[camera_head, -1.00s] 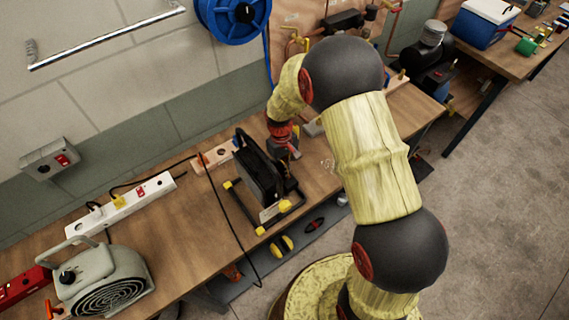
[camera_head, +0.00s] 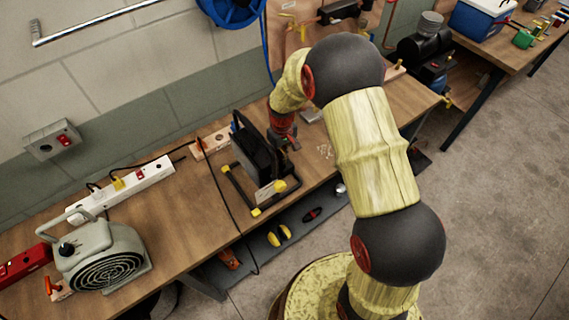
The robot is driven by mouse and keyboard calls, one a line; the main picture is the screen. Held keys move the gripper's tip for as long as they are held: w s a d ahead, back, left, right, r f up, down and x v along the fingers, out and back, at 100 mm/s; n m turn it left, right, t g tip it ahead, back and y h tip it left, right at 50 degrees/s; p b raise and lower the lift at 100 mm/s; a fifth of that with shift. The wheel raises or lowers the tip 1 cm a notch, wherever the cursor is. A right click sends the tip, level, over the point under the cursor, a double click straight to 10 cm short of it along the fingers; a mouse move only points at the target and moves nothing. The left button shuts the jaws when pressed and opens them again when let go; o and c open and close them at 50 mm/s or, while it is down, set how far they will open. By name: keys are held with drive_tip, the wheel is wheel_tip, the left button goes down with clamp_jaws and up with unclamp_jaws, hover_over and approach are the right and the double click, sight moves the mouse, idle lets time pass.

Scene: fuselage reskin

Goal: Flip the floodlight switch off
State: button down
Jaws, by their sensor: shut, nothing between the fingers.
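The floodlight (camera_head: 254,152), a black lamp housing on a dark stand with yellow end caps, stands on the workbench near the middle of the view. Its stand feet reach toward the bench's front edge. My gripper (camera_head: 291,144) is shut and empty, just right of the housing. I cannot tell whether it touches the floodlight. The floodlight's switch cannot be made out from here.
The workbench (camera_head: 190,215) also bears a grey fan heater (camera_head: 103,262), a white power strip (camera_head: 135,185) and a black cable (camera_head: 219,185). A wall box with a red switch (camera_head: 63,139) is at left. Tools lie on the shelf below.

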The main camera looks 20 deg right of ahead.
drive_tip(key=shift+s+f, duration=0.1)
drive_tip(key=shift+f, duration=0.2)
drive_tip(key=shift+s, duration=0.1)
drive_tip(key=shift+s+f, duration=0.3)
drive_tip(key=shift+f, duration=0.1)
idle(0.7)
drive_tip(key=shift+w+a+r, duration=0.1)
drive_tip(key=shift+w+r, duration=0.05)
drive_tip(key=shift+w, duration=0.3)
drive_tip(key=shift+w+a+r, duration=0.1)
drive_tip(key=shift+w, duration=0.35)
drive_tip(key=shift+r, duration=0.1)
drive_tip(key=shift+w+r, duration=0.15)
drive_tip(key=shift+r, duration=0.2)
wheel_tip(320, 180, up, 14)
drive_tip(key=p, duration=0.2)
drive_tip(key=shift+p, duration=0.4)
